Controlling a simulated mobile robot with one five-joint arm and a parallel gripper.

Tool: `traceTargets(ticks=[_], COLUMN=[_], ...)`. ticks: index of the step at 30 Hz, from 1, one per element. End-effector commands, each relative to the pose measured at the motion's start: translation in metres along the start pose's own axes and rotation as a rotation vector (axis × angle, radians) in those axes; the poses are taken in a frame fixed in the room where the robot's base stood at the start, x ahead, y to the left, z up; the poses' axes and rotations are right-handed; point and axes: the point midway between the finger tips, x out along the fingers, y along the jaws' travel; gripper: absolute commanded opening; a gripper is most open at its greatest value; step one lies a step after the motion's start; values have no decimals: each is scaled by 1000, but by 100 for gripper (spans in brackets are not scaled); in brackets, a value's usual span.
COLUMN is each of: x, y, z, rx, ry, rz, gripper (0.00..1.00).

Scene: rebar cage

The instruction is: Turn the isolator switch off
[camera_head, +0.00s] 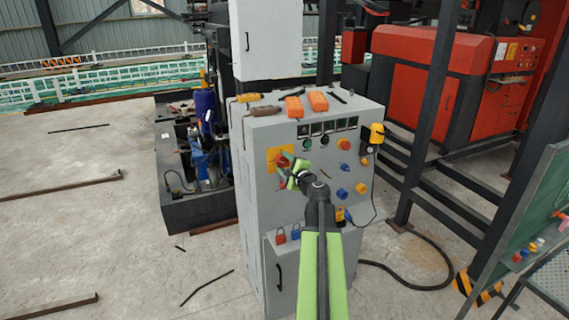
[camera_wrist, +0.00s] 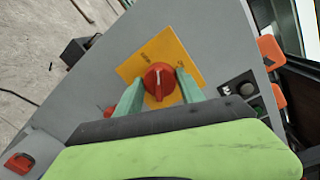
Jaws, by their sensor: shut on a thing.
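The isolator switch is a red rotary knob (camera_wrist: 159,81) on a yellow plate (camera_wrist: 180,48) on the cabinet front. In the head view the knob (camera_head: 281,160) is partly covered by my gripper (camera_head: 287,168), and the yellow plate (camera_head: 272,153) shows around it. In the wrist view my gripper (camera_wrist: 160,90) has one green finger on each side of the knob, shut on it. A white pointer line on the knob points up in that view. The markings on the plate are too small to read.
The grey cabinet (camera_head: 262,215) carries other buttons, sockets and meters right of the knob. Orange tools (camera_head: 293,106) lie on its top. Open floor lies to the left.

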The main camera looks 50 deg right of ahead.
Motion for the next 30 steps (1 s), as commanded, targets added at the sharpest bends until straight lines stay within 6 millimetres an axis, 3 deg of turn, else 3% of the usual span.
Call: traceTargets(ticks=[15,30], x=[1,1], y=[0,0], z=[1,1], rx=[-433,-611], ry=[36,52], rz=[4,6], gripper=[5,5])
